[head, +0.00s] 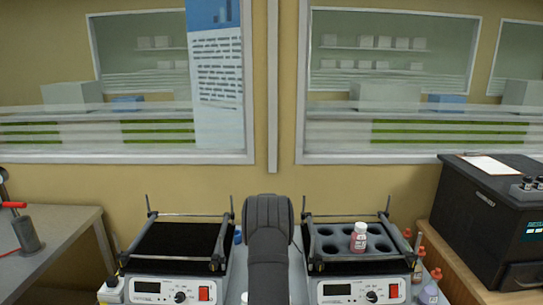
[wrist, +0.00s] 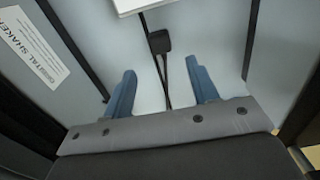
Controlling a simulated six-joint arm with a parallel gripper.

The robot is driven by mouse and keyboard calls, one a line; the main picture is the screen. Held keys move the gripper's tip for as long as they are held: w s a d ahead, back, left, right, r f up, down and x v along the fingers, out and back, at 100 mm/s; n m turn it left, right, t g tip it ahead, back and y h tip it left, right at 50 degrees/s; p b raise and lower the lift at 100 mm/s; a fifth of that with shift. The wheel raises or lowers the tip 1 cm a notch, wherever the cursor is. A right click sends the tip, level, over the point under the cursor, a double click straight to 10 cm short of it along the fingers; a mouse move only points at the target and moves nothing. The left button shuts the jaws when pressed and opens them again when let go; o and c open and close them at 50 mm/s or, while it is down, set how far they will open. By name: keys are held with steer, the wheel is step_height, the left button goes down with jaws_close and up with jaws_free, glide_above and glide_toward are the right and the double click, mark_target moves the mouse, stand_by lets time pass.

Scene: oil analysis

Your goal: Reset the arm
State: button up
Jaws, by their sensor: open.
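My gripper (wrist: 162,84) shows in the wrist view with its two blue fingers spread apart and nothing between them. Below the fingers is a pale grey surface with a dark cable and a small black block. In the head view my dark arm (head: 268,245) stands upright between two shakers, and my gripper is hidden there.
The left shaker (head: 160,290) has an empty black platform. The right shaker (head: 360,290) has a tray with round holes; a white-capped bottle (head: 358,237) stands in it. Several small bottles stand to its right. A black machine (head: 490,220) sits at far right, a grey table (head: 50,250) at left.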

step_height(320, 180, down, 10)
steer(key=shift+r, duration=0.2)
step_height(320, 180, up, 11)
steer(key=s, duration=1)
steer(key=shift+s+f, duration=0.1)
steer(key=shift+f, duration=1.05)
